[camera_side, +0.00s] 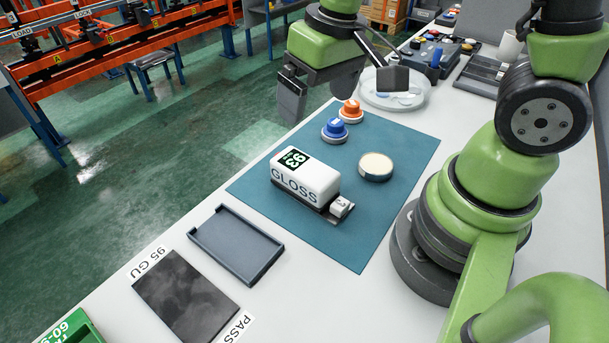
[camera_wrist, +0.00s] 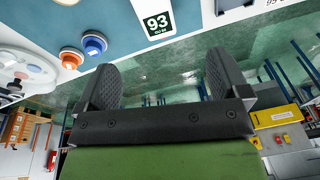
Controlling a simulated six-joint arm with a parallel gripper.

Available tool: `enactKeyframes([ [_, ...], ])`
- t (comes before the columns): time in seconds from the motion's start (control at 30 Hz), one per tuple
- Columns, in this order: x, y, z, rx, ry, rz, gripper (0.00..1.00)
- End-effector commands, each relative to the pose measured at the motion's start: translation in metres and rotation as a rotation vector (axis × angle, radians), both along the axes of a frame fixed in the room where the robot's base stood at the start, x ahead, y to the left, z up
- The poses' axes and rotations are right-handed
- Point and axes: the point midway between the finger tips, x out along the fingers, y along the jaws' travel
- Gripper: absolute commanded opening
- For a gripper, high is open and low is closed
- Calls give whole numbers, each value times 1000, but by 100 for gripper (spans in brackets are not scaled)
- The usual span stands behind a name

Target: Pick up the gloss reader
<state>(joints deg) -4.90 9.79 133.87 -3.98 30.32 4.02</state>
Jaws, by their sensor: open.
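The gloss reader (camera_side: 305,180) is a white block marked GLOSS, with a dark screen reading 93. It stands on the teal mat (camera_side: 393,225), with a dark base and a small light part at its right end. In the wrist view the reader (camera_wrist: 150,32) shows at the top, with its 93 screen above the gap between my fingers. My gripper (camera_side: 322,92) is up and behind the reader, over the table's far left edge, apart from it. The gripper (camera_wrist: 163,85) is open, with nothing between its two dark fingers.
A blue knob (camera_side: 334,130), an orange knob (camera_side: 350,111) and a round cream-topped tin (camera_side: 375,167) stand on the mat near the reader. A clear round dish (camera_side: 394,94) is behind. An empty grey tray (camera_side: 236,244) and a dark panel (camera_side: 186,297) lie in front left.

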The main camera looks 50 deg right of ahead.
Motion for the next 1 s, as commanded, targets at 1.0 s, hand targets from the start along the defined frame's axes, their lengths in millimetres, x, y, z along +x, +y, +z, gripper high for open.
enactKeyframes([
  [1.0, 5, -1, -147, -53, 178, 99, 94],
])
